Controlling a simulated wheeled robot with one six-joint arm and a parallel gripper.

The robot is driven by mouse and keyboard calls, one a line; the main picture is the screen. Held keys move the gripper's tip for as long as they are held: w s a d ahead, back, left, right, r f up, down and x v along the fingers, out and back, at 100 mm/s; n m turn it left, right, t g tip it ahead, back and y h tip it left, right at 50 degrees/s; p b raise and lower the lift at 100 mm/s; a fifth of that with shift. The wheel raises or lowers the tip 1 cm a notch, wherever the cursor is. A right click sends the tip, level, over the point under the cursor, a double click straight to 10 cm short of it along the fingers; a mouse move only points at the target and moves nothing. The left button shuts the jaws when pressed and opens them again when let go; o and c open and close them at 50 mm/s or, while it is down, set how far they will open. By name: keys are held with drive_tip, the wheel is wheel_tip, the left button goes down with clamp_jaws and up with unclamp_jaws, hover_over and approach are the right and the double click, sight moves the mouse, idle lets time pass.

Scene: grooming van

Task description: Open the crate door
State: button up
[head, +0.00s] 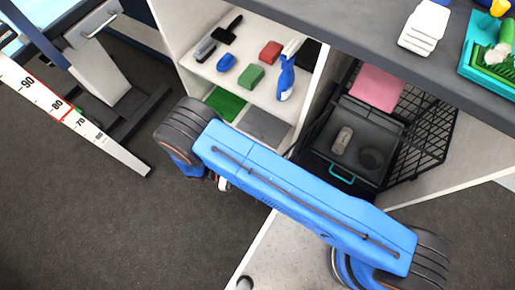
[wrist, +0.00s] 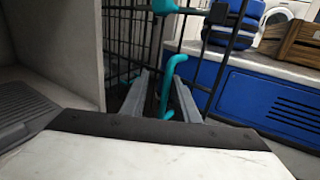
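The black wire crate (head: 425,140) stands in the bay under the counter. A dark tray and a pink cloth (head: 377,88) show in it. A teal handle (head: 342,174) shows at its front. In the wrist view, black bars (wrist: 124,45) stand ahead, and the teal handle (wrist: 166,88) rises between the two grey fingers of my gripper (wrist: 160,92). The fingers are apart, with a gap visible around the handle; I cannot tell whether either touches it. In the head view my blue arm hides my gripper. How far the door stands open is unclear.
A white shelf unit (head: 187,62) with brushes and a blue spray bottle (head: 287,77) stands left of the crate. A pale panel (wrist: 55,40) is close on the left in the wrist view. A blue cabinet (wrist: 265,100) stands beyond the bars. Dark floor (head: 100,225) is clear at left.

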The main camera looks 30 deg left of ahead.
drive_tip(key=v, duration=1.1)
drive_tip(key=shift+a, duration=0.35)
drive_tip(key=shift+s, duration=0.15)
